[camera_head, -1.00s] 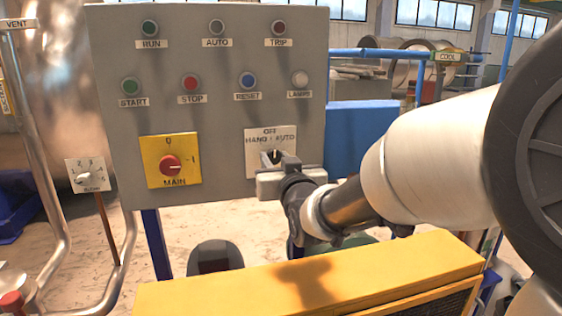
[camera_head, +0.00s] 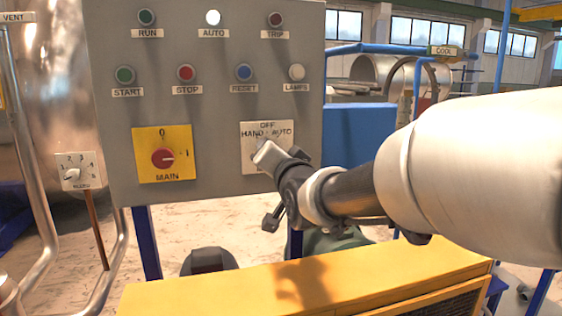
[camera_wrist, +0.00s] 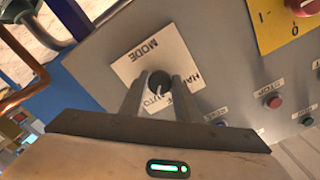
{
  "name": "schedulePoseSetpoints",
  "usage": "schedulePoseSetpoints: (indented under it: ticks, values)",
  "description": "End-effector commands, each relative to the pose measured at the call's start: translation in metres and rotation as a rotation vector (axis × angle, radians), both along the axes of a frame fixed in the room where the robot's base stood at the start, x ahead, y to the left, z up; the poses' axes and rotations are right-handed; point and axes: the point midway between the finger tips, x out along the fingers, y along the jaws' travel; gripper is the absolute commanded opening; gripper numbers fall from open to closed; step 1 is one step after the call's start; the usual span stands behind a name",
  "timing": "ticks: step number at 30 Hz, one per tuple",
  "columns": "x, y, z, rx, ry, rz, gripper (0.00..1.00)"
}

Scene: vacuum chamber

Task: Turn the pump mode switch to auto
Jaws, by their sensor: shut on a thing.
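The pump mode switch has a white plate (camera_head: 252,128) marked HAND, OFF and AUTO at the lower right of the grey panel. Its dark round knob (camera_wrist: 160,82) shows in the wrist view, over a plate (camera_wrist: 136,62) with MODE on it. My gripper (camera_head: 264,150) is at the plate, tilted in the head view, and covers most of the knob there. In the wrist view its two fingers (camera_wrist: 159,88) are on either side of the knob, shut on it. The AUTO lamp (camera_head: 212,18) is lit white. The knob's pointer is hard to make out.
The yellow MAIN switch (camera_head: 164,155) is left of the mode switch. START (camera_head: 124,75), STOP (camera_head: 186,73), RESET (camera_head: 244,72) and LAMPS (camera_head: 296,72) buttons sit above. A yellow cabinet (camera_head: 300,285) stands in front, below my arm.

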Motion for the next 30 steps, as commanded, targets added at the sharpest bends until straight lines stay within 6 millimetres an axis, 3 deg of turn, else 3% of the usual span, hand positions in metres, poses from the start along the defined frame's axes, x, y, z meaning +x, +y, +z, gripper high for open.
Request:
schedulePoseSetpoints:
  ticks: [22, 23, 24, 26, 30]
  values:
    - [-0.0001, 0.0004, -0.0004, 0.092, 0.029, 0.001, 0.07]
    - [-0.0001, 0.0004, -0.0004, 0.091, 0.028, 0.001, 0.33]
    - [-0.0001, 0.0004, -0.0004, 0.091, 0.028, 0.001, 0.39]
    - [-0.0001, 0.0004, -0.0004, 0.091, 0.028, 0.000, 0.48]
    - [-0.0001, 0.0004, -0.0002, 0.090, 0.027, 0.001, 0.48]
